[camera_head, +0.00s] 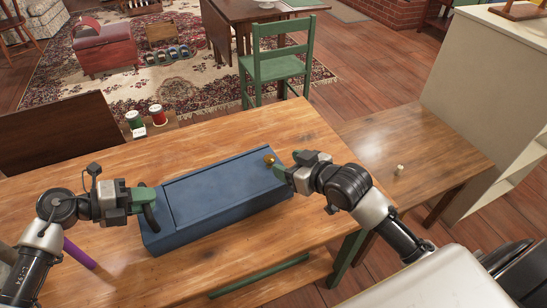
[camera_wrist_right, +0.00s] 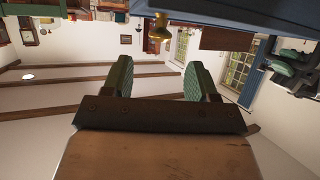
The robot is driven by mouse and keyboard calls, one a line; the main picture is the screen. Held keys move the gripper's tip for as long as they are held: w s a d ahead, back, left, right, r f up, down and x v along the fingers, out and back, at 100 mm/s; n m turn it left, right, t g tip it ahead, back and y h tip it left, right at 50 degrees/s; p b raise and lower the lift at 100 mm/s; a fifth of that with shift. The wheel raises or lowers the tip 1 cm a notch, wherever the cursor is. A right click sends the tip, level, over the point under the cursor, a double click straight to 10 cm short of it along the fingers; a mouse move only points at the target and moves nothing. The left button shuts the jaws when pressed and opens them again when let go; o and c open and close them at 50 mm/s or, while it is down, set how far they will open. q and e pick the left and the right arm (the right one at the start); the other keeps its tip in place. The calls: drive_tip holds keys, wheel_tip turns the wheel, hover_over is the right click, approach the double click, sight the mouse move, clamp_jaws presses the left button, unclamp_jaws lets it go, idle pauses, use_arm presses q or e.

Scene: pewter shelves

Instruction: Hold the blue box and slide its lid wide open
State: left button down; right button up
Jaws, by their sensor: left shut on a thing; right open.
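The long blue box (camera_head: 206,224) lies at a slant on the wooden table. Its blue lid (camera_head: 215,187) lies flat along the top, with a seam across near the left end. A round brass knob (camera_head: 269,159) sits at the lid's right end. My left gripper (camera_head: 148,207) is shut on the box's left end. My right gripper (camera_head: 286,173) is open beside the box's right end, close to the knob. In the right wrist view the open fingers (camera_wrist_right: 158,80) have nothing between them; the knob (camera_wrist_right: 158,27) and blue box (camera_wrist_right: 235,15) show above them.
The wooden table (camera_head: 283,131) has free room behind the box. A purple stick (camera_head: 79,253) lies near my left arm. Green and red cans (camera_head: 157,115) stand beyond the far edge. A lower side table (camera_head: 440,160) at right holds a small white item (camera_head: 399,169).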

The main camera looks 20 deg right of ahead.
sight(270, 157)
drive_tip(key=x, duration=0.6)
drive_tip(key=shift+w+f, duration=0.15)
